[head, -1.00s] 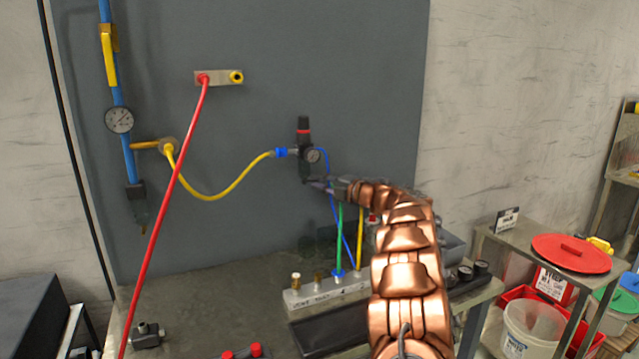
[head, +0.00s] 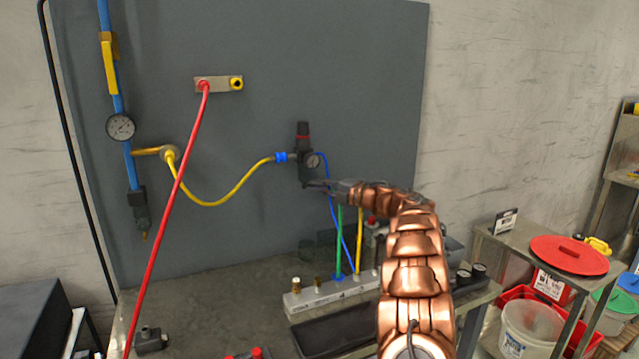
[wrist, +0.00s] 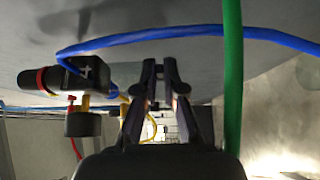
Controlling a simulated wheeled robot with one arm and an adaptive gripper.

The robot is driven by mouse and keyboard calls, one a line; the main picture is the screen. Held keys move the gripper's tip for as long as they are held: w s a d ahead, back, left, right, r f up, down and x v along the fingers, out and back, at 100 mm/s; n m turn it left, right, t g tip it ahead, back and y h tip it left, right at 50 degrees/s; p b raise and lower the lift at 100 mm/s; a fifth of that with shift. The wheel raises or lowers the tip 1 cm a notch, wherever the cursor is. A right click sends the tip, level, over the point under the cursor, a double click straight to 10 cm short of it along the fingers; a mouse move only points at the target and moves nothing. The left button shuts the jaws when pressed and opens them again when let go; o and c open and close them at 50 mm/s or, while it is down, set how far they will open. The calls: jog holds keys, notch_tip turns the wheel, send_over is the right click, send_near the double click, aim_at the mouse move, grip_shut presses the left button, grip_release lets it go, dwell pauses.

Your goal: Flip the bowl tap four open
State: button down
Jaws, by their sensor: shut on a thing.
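The regulator (head: 303,155) is on the grey board, dark with a red ring and a round gauge (head: 313,160). It also shows at the left of the wrist view (wrist: 62,78). My gripper (head: 322,185) is just below and right of it, its fingers pointing left in the head view. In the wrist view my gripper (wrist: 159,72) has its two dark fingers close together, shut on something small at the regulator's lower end. This fits the bowl tap, but the fingers hide most of it, and I cannot make out its lever or its angle.
A blue hose (wrist: 190,33) and a green hose (wrist: 233,70) pass close to my fingers. A yellow hose (head: 225,197) joins the regulator from the left. The manifold (head: 330,294) stands on the bench below. A red hose (head: 172,200) hangs at the left.

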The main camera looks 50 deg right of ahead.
jog(key=shift+w+r+n+y+p, duration=0.3)
jog(key=shift+y+p, duration=0.2)
jog(key=shift+p, duration=0.25)
jog(key=shift+w+d+r+n+y+p, duration=0.15)
jog(key=shift+w+r+n+y+p, duration=0.15)
jog(key=shift+n+y+p, duration=0.75)
jog(key=shift+r+m+y+p, duration=0.1)
jog(key=shift+m+y+p, duration=0.15)
jog(key=shift+p, duration=0.45)
jog(key=shift+d+f+g+p, duration=0.15)
jog(key=shift+f+g+p, duration=0.1)
jog(key=shift+g+p, duration=0.1)
jog(key=shift+s+f, duration=0.1)
jog(key=shift+f, duration=0.05)
jog(key=c, duration=1.6)
grip_release()
jog(key=shift+o, duration=0.2)
jog(key=shift+s+f, duration=0.1)
jog(key=shift+f, duration=0.05)
